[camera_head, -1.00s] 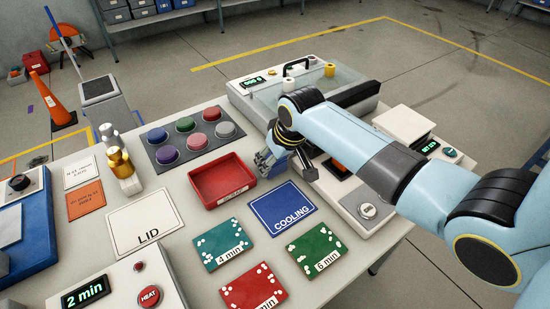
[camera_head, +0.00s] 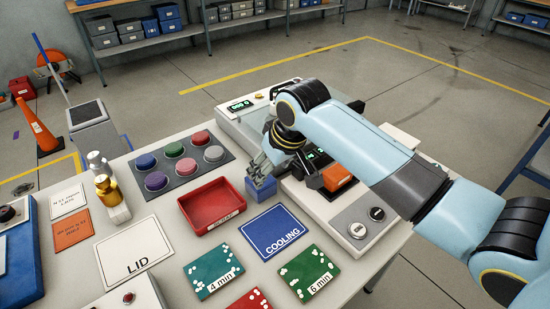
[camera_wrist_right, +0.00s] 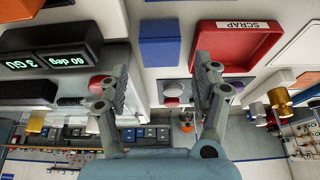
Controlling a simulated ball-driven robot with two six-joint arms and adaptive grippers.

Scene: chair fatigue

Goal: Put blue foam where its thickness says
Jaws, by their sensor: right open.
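The blue foam (camera_head: 261,188) is a small block standing on the white table, right of the red tray and behind the blue COOLING card (camera_head: 280,231). My right gripper (camera_head: 263,170) is at the block's top edge in the head view. In the right wrist view the gripper (camera_wrist_right: 158,80) is open, and the blue foam (camera_wrist_right: 159,52) shows beyond and between its fingertips, not clamped. A white card (camera_head: 70,199) and an orange card (camera_head: 73,228) carry small print that I cannot read surely. My left gripper is out of view.
The red SCRAP tray (camera_head: 211,204) is empty. An orange block (camera_head: 337,177) sits on the device at right. A LID card (camera_head: 136,252), coloured time cards (camera_head: 214,270), a rack of coloured discs (camera_head: 181,167) and a brass-topped object (camera_head: 106,187) share the table.

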